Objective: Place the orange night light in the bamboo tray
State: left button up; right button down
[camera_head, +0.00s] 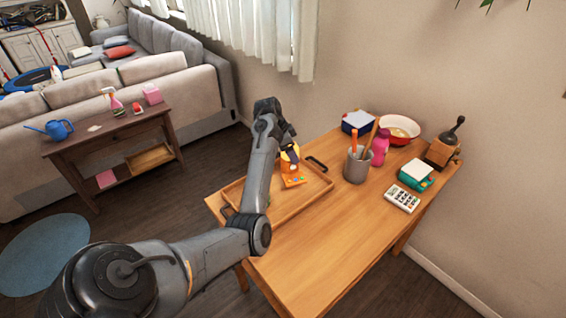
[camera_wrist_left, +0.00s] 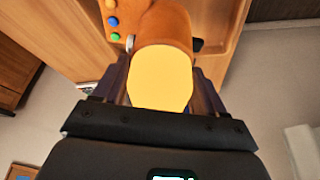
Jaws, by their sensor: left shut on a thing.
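The orange night light (camera_head: 292,180) has a yellow face and small coloured buttons on its base. In the head view it is over the far part of the bamboo tray (camera_head: 290,206); I cannot tell whether its base touches the tray floor. My left gripper (camera_head: 291,154) reaches over the tray and is shut on the night light's upper part. In the left wrist view the night light (camera_wrist_left: 163,27) sits between the two fingers, with its yellow face towards the camera. My arm hides the tray's left part. My right gripper is not in view.
The tray stands on a wooden table (camera_head: 340,235). To its right are a grey utensil cup (camera_head: 356,167), a pink bottle (camera_head: 380,146), a white-and-red bowl (camera_head: 399,130), a coffee grinder (camera_head: 443,150), a teal box (camera_head: 416,176) and a white button pad (camera_head: 402,198). The table's front is clear.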

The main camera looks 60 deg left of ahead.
aim_at(283, 160)
pick_arm(q)
jog(key=a+f, duration=0.1)
jog(key=s+a+f, duration=0.1)
jog(key=a, duration=0.1)
jog(key=shift+s, duration=0.15)
jog(key=shift+d+f+b, duration=0.1)
jog(key=shift+f+b, duration=0.2)
jog(key=shift+f, duration=1.65)
jog(key=shift+f, duration=0.15)
jog(key=o, duration=1.1)
jog(key=p+v, duration=0.1)
jog(key=v, duration=1.1)
jog(key=shift+r, duration=0.25)
